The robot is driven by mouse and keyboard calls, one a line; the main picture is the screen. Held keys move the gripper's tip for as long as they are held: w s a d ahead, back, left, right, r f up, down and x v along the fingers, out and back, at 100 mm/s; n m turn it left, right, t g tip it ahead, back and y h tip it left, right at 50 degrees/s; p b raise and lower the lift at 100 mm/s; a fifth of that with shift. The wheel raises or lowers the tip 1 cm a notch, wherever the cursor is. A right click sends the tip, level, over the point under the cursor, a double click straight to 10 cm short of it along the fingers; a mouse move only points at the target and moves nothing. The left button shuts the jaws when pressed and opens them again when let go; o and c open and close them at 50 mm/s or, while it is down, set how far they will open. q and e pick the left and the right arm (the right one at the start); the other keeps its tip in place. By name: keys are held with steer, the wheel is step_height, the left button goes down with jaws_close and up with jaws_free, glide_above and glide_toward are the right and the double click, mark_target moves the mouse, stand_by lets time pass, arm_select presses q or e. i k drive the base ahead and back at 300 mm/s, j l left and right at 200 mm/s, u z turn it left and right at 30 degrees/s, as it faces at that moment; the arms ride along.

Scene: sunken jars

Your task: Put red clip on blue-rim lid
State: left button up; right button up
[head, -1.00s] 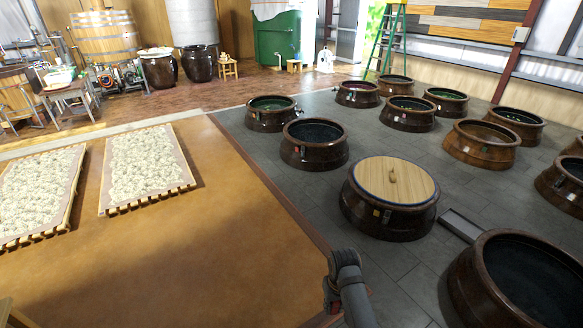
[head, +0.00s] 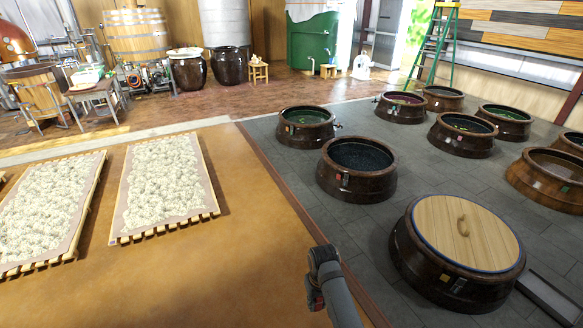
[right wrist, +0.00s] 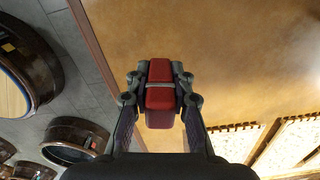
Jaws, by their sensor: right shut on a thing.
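The red clip (right wrist: 160,98) is in the right wrist view, between the two fingers of my right gripper (right wrist: 160,82), which is shut on it. In the head view my right gripper (head: 315,291) is low in the middle, over the edge of the tan floor, with a dark red patch by it. The blue-rim lid (head: 440,220) is a round pale wooden disc with a handle. It lies on a brown jar (head: 420,262) at the lower right, to the right of my gripper and well apart from it. My left gripper is not in view.
Several open brown jars, such as one with dark liquid (head: 345,185), stand sunken in grey tiles (head: 290,195). A green ladder (head: 437,45) stands behind. The tan floor between is clear.

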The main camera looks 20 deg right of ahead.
mark_target(438, 210)
steer(key=i+l+z, duration=0.35)
steer(key=i, duration=0.6)
steer(key=i+l+z, duration=0.15)
steer(key=i+z, duration=0.2)
steer(key=i, duration=0.65)
steer(key=i+j+z, duration=0.15)
steer(key=i+z, duration=0.2)
steer(key=i, duration=0.65)
steer(key=i+z, duration=0.4)
steer(key=i+j+z, duration=0.1)
steer(key=i+z, duration=0.3)
steer(key=i+j+z, duration=0.65)
steer(key=i+z, duration=0.2)
steer(key=i+j+z, duration=0.15)
steer(key=z, duration=0.2)
steer(key=i+j+z, duration=0.35)
steer(key=l, duration=0.1)
